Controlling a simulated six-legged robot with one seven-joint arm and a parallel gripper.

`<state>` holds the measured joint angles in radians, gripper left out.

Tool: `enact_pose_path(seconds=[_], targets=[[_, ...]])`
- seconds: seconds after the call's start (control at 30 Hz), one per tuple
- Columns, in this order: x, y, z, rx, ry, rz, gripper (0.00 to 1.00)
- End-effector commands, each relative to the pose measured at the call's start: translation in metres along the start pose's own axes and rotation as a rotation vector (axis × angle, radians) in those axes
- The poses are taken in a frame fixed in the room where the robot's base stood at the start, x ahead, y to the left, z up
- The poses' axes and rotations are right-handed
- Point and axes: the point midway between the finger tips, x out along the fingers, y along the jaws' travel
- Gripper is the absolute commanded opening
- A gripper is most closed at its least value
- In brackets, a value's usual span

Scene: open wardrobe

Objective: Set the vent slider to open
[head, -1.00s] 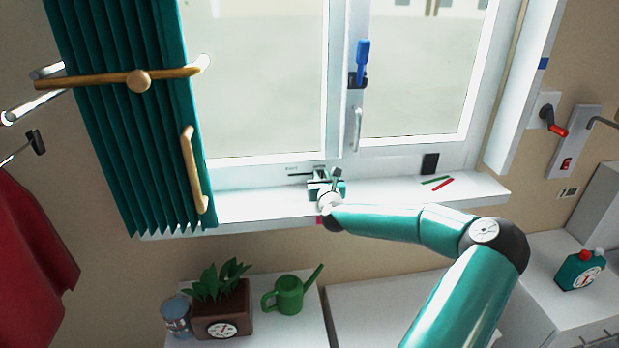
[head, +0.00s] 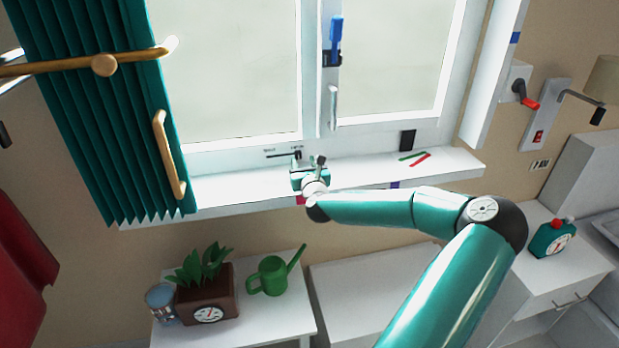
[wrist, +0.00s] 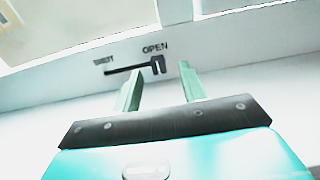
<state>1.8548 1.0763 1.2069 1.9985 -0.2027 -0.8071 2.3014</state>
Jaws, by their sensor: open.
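The vent slider is a thin dark slot with a small dark knob (wrist: 158,64) in the white window frame. In the wrist view, SHUT is printed at the slot's left end and OPEN at its right. The knob stands at the right end, under OPEN. My gripper (wrist: 160,69) is open and empty. Its two pale green fingers show left and right of the knob, with a gap on each side; I cannot tell how far they are from it in depth. In the head view, my gripper (head: 309,168) is just below and right of the slot (head: 283,155).
The white sill (head: 235,188) runs under the window, with red and green strips (head: 415,158) to the right. A teal curtain (head: 85,110) hangs left. A blue-handled latch (head: 336,40) is above. Below stand a plant box (head: 208,300) and a green watering can (head: 270,276).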

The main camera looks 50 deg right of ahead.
Motion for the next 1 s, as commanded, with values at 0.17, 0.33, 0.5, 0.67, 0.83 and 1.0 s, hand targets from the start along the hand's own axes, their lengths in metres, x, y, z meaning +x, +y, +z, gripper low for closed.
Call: enact_pose_path(seconds=[0.17, 0.33, 0.5, 0.67, 0.83, 1.0], targets=[[-0.042, -0.001, 0.0, -0.001, 0.001, -0.002, 0.42], [-0.074, -0.001, 0.0, 0.0, 0.0, -0.002, 0.42], [-0.09, -0.001, 0.0, -0.001, -0.001, -0.002, 0.42], [-0.093, 0.0, 0.0, -0.001, -0.001, -0.001, 0.42], [-0.093, 0.0, 0.0, -0.001, -0.001, -0.001, 0.42], [-0.093, 0.0, 0.0, -0.001, -0.001, -0.001, 0.42]])
